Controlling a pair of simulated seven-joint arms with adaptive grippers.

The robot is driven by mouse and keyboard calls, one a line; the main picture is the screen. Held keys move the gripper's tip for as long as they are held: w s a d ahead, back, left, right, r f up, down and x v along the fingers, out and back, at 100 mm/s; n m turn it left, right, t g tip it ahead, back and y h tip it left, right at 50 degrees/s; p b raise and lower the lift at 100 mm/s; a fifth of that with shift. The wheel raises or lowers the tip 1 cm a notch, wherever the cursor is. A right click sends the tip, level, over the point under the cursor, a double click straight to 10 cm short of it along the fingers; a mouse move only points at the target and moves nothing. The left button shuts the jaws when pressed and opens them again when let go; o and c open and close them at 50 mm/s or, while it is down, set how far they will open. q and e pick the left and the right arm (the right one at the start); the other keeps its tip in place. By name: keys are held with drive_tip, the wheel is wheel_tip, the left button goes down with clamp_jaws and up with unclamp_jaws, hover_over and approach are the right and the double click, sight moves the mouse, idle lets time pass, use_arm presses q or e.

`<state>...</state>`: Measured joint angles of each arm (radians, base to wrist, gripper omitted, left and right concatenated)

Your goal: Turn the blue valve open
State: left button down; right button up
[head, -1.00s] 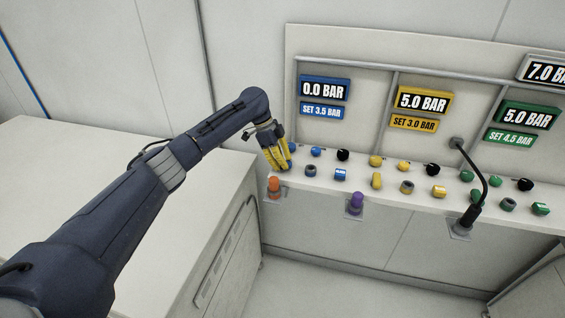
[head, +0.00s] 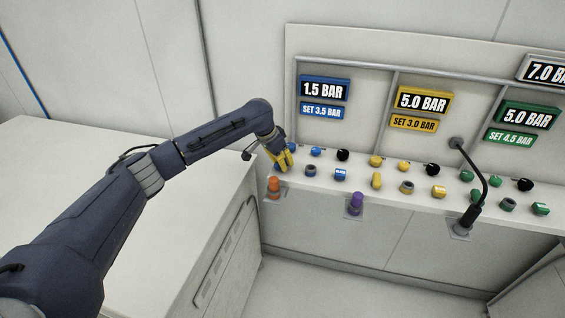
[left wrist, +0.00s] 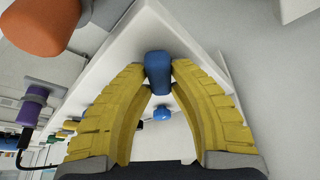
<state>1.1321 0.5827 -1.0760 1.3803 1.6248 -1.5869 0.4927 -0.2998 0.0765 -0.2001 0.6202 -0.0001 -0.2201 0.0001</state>
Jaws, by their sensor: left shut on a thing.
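The blue valve handle (left wrist: 158,75) is an elongated blue grip between my yellow fingertips in the left wrist view. My left gripper (left wrist: 158,70) is shut on it; in the head view the gripper (head: 283,164) is at the left end of the white ledge, its fingers mostly hiding the handle. My right gripper is not in view.
A small blue knob (left wrist: 162,113) is beyond the handle. An orange knob (head: 274,187) and a purple knob (head: 356,202) are on the ledge front. Yellow controls (head: 376,181) and green controls (head: 508,204) are farther right. A black gooseneck (head: 484,180) rises at right.

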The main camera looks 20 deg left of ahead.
use_arm(q)
drive_tip(key=n, duration=0.2)
drive_tip(key=n+y, duration=0.1)
drive_tip(key=n, duration=0.1)
drive_tip(key=shift+t+y, duration=0.3)
drive_tip(key=shift+n+y, duration=0.6)
drive_tip(key=shift+n, duration=1.1)
drive_tip(key=shift+f, duration=0.1)
drive_tip(key=c, duration=1.2)
unclamp_jaws()
drive_tip(key=v, duration=1.2)
drive_tip(key=shift+s+d, duration=0.1)
drive_tip(key=shift+s, duration=0.1)
